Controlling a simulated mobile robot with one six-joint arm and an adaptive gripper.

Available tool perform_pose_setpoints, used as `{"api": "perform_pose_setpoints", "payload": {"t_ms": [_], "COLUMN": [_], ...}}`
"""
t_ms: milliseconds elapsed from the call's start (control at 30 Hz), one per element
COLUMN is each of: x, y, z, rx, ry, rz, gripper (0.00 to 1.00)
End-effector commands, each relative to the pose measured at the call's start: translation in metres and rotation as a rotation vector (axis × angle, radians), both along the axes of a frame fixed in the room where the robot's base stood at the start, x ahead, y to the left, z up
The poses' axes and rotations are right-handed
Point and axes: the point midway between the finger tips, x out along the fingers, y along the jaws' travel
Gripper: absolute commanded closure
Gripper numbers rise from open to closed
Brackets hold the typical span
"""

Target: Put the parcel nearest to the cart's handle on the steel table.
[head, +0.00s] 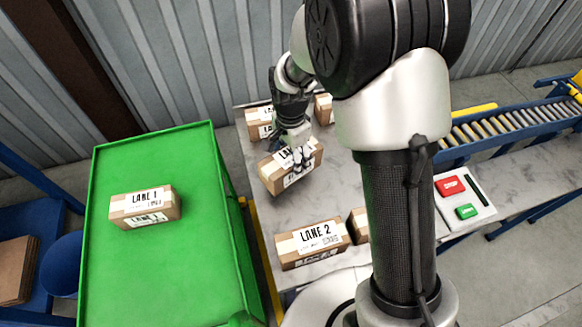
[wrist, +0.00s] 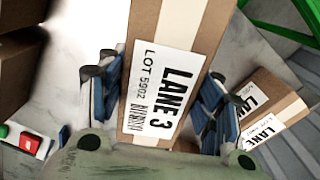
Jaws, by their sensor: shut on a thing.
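My gripper (head: 300,158) is shut on a brown parcel (head: 277,178) over the grey steel table (head: 295,212). In the wrist view the held parcel (wrist: 190,25) has a white label reading LANE 3, and the blue-padded fingers (wrist: 165,100) sit on both its sides. The parcel is tilted in the head view; I cannot tell if it touches the table. A LANE 1 parcel (head: 145,219) lies on the green cart (head: 160,275) at left. A green piece (head: 243,320) at the cart's near right corner may be its handle; it is cut off.
On the table, a LANE 2 parcel (head: 297,262) stands in front, with another parcel (head: 359,222) partly behind my arm. Two more parcels (head: 258,117) (head: 323,109) stand at the back. A button panel (head: 466,198) and a roller conveyor (head: 510,122) are at right. Mid-table is clear.

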Motion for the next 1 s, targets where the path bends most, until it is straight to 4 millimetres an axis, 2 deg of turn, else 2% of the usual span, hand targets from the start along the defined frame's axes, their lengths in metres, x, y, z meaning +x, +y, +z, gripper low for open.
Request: {"api": "perform_pose_setpoints", "payload": {"t_ms": [300,700,733,1000], "x": [0.000,0.000,0.000,0.000], "y": [0.000,0.000,0.000,0.000], "z": [-0.041,-0.046,-0.046,-0.045], "rx": [0.000,0.000,-0.001,-0.001], "ry": [0.002,0.000,0.001,0.001], "rz": [0.000,0.000,0.000,0.000], "gripper": [0.76,0.76,0.39,0.21]}}
